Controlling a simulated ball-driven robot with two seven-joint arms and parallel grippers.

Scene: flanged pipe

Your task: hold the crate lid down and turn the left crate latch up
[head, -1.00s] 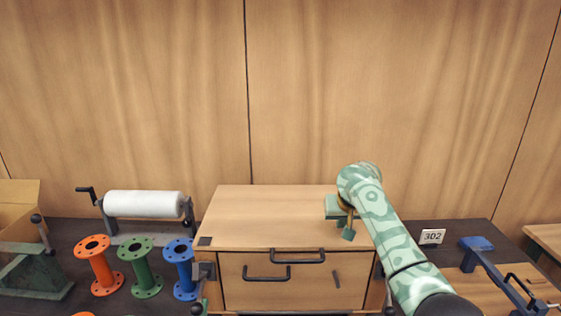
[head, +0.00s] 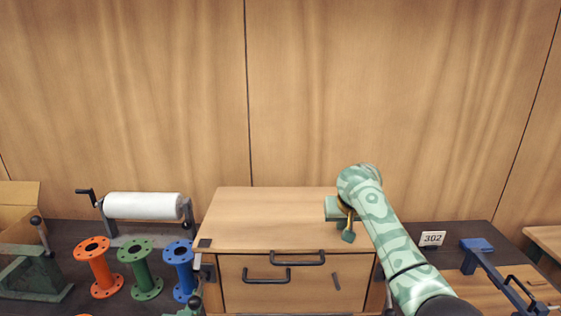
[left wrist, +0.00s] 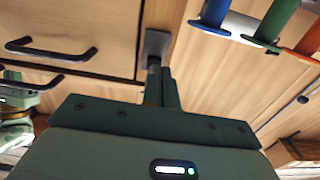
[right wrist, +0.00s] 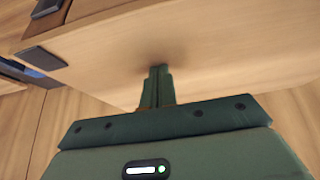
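The wooden crate (head: 280,285) stands in the middle with its lid (head: 265,212) closed. The left crate latch (head: 208,271) is a dark grey fitting at the front left edge, and it shows in the left wrist view (left wrist: 156,44). My left gripper (left wrist: 162,72) has its fingers close together, with tips just by the latch; whether they touch it I cannot tell. In the head view only a little green of it shows at the bottom edge. My right gripper (right wrist: 158,70) is shut, its fingertips against the lid's surface near the right side.
Orange (head: 100,270), green (head: 142,272) and blue (head: 181,270) flanged spools stand left of the crate, close to the latch. A white roll (head: 143,206) on a stand is behind them. A blue clamp-like tool (head: 480,260) and a number sign (head: 432,238) are right.

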